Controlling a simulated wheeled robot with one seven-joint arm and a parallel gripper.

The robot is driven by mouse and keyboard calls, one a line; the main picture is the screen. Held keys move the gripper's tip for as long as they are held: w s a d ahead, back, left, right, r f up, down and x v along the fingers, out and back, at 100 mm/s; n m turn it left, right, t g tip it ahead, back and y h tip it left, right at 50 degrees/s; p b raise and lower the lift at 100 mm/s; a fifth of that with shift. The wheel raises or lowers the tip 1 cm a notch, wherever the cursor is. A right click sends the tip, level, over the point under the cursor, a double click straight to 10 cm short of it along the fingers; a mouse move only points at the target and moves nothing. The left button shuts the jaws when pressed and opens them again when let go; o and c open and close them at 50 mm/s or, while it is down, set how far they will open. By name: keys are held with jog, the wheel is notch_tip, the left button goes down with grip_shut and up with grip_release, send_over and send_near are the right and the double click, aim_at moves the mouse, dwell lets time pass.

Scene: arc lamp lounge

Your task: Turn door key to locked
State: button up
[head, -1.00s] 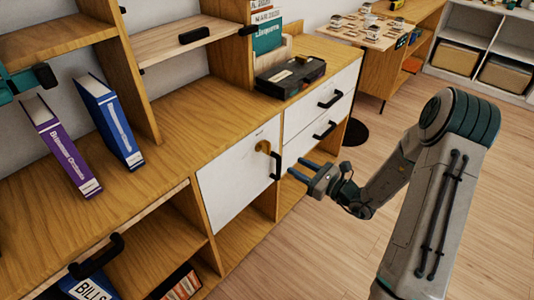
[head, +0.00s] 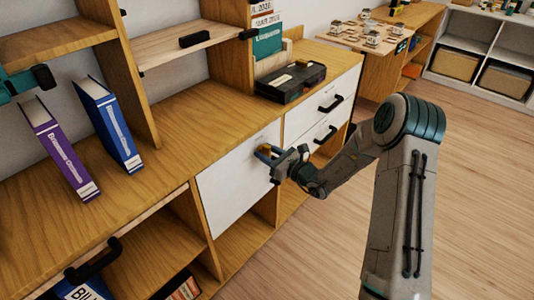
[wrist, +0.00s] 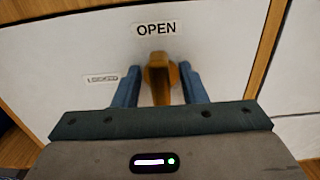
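The door key (wrist: 158,76) is a brass-coloured knob on a white cabinet door (head: 235,180). In the wrist view it points up toward the label OPEN (wrist: 156,28). A smaller label (wrist: 102,79), probably LOCKED but blurred, sits to its left. My gripper (wrist: 160,84) has its blue fingers on either side of the key, with a visible gap on the left and a narrower one on the right. In the head view my gripper (head: 268,154) is at the door's upper part and mostly hides the key.
Right of the door are white drawers with black handles (head: 331,103). A black box (head: 291,82) rests on the wooden counter (head: 180,125) above. A purple book (head: 60,155) and a blue book (head: 108,125) stand at left. The floor at right is clear.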

jog(key=shift+c, duration=0.4)
grip_shut()
